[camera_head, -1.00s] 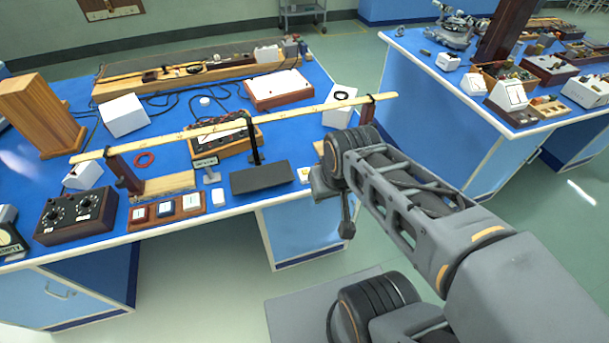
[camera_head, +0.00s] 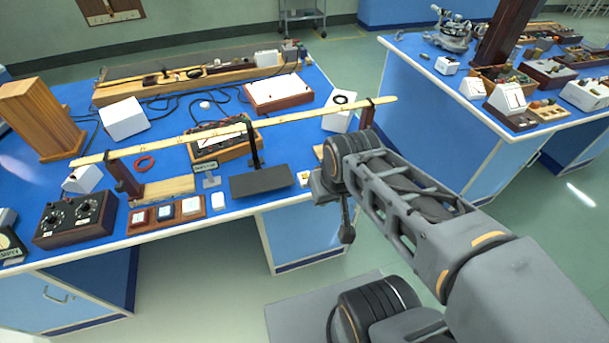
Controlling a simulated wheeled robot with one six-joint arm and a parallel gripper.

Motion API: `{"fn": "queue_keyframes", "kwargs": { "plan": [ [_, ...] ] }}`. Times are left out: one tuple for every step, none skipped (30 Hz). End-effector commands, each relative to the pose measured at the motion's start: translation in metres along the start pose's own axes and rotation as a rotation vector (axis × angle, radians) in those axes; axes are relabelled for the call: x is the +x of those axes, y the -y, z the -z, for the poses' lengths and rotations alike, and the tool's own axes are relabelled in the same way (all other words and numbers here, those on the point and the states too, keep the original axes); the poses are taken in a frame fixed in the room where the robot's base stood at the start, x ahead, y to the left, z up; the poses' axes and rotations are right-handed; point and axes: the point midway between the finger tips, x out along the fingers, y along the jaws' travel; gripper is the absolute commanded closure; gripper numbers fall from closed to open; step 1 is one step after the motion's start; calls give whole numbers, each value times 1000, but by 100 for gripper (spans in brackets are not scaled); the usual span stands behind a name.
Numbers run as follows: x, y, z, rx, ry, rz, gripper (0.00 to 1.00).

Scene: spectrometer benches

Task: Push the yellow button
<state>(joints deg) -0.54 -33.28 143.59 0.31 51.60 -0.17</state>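A low wooden panel (camera_head: 151,227) at the front edge of the left blue bench carries three square buttons. My arm reaches in from the lower right. Its end, my gripper (camera_head: 347,232), seems to hang down in front of the bench's front edge, to the right of the panel and apart from it. Its fingers are too small and dark to tell open from shut.
A long wooden beam (camera_head: 300,120) spans above the blue bench (camera_head: 235,205). Open floor (camera_head: 190,290) lies in front.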

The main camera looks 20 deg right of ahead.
Motion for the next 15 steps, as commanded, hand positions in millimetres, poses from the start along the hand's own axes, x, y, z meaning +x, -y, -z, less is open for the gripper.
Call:
{"fn": "queue_keyframes", "kwargs": {
  "plan": [
    [0, 0, 0, 0, 0, 0, 81],
    [0, 0, 0, 0, 0, 0, 83],
    [0, 0, 0, 0, 0, 0, 87],
    [0, 0, 0, 0, 0, 0, 90],
    [0, 0, 0, 0, 0, 0, 93],
    [0, 0, 0, 0, 0, 0, 97],
    [0, 0, 0, 0, 0, 0, 100],
    [0, 0, 0, 0, 0, 0, 100],
    [0, 0, 0, 0, 0, 0, 100],
    [0, 0, 0, 0, 0, 0, 100],
    [0, 0, 0, 0, 0, 0, 100],
    [0, 0, 0, 0, 0, 0, 100],
    [0, 0, 0, 0, 0, 0, 100],
    [0, 0, 0, 0, 0, 0, 100],
    [0, 0, 0, 0, 0, 0, 100]
  ]
}}
